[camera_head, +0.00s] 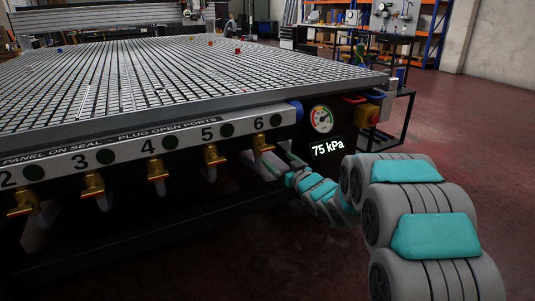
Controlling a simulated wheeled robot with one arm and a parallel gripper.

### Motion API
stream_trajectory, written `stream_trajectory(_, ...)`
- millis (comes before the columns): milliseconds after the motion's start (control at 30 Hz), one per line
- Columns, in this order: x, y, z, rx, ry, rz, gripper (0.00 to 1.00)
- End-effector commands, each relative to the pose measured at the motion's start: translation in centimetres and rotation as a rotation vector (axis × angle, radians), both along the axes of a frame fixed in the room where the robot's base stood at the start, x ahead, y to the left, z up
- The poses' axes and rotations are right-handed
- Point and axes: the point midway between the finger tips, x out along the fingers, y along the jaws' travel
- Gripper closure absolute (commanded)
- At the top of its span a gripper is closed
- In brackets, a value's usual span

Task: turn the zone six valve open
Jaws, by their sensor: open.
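The zone six valve (263,142) is a yellow-gold handle on the front panel (180,135), under the number 6 and a dark round port. Its lever appears partly turned compared with the down-pointing handles beside it, though its exact angle is hard to tell. My gripper (284,160) is at the end of my grey and teal arm, just right of and slightly below this handle. Its thin fingers are open and reach toward the lever. I cannot tell whether they touch it.
Valve five (211,155) and valve four (156,170) hang to the left. A pressure gauge (321,119) and a display (327,148) reading 75 kPa are right of valve six. The gridded vacuum table (150,75) extends behind. Red floor (470,120) is clear at right.

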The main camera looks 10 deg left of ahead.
Motion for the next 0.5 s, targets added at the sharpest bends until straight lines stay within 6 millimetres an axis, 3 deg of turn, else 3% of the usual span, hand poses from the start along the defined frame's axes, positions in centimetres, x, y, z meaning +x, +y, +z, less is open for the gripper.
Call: stream_trajectory(500, 5.3, 3.5, 0.1, 0.003, -0.002, -0.001, 0.0)
